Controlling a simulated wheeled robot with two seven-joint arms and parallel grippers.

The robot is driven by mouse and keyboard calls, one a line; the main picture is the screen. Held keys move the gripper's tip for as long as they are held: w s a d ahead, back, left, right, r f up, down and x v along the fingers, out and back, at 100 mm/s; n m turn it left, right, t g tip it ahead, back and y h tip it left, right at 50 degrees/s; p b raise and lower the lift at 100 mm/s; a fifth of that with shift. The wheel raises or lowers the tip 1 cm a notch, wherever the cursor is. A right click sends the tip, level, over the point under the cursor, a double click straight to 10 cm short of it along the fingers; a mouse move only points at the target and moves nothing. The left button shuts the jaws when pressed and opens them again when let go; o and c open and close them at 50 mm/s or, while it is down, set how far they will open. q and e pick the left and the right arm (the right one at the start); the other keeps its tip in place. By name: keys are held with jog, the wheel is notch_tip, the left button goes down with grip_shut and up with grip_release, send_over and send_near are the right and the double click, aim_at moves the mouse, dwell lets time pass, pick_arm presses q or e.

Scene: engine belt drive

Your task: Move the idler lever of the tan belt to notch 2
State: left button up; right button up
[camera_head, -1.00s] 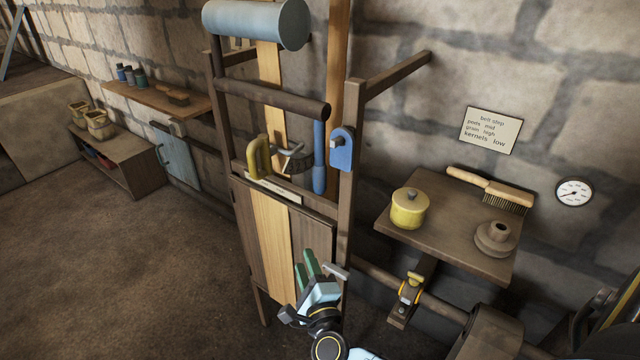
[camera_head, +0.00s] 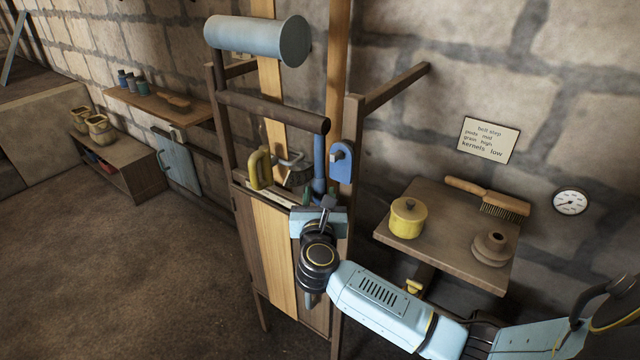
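A tan belt strip (camera_head: 273,255) runs down the front of the wooden frame. Another tan strip (camera_head: 337,75) runs behind at its right. A blue upright handle (camera_head: 319,165) stands by the right post. A curved yellow handle (camera_head: 259,168) stands farther left, beside a grey metal piece (camera_head: 291,170). Which of them is the tan belt's idler lever is not clear. My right gripper (camera_head: 320,193) is at the blue handle's lower end, its green fingertips apart on either side. Its palm and wrist hide the lower parts. The notches are not readable. My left gripper is out of view.
A grey-blue drum (camera_head: 262,40) and a dark roller (camera_head: 270,111) cross the frame above. A blue plate (camera_head: 341,161) is on the right post. At right, a shelf (camera_head: 440,232) carries a yellow pot (camera_head: 407,217), a brush (camera_head: 490,198) and a brown jar (camera_head: 491,249).

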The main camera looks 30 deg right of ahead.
jog(key=shift+x, duration=2.15)
jog(key=shift+c, duration=0.4)
grip_shut()
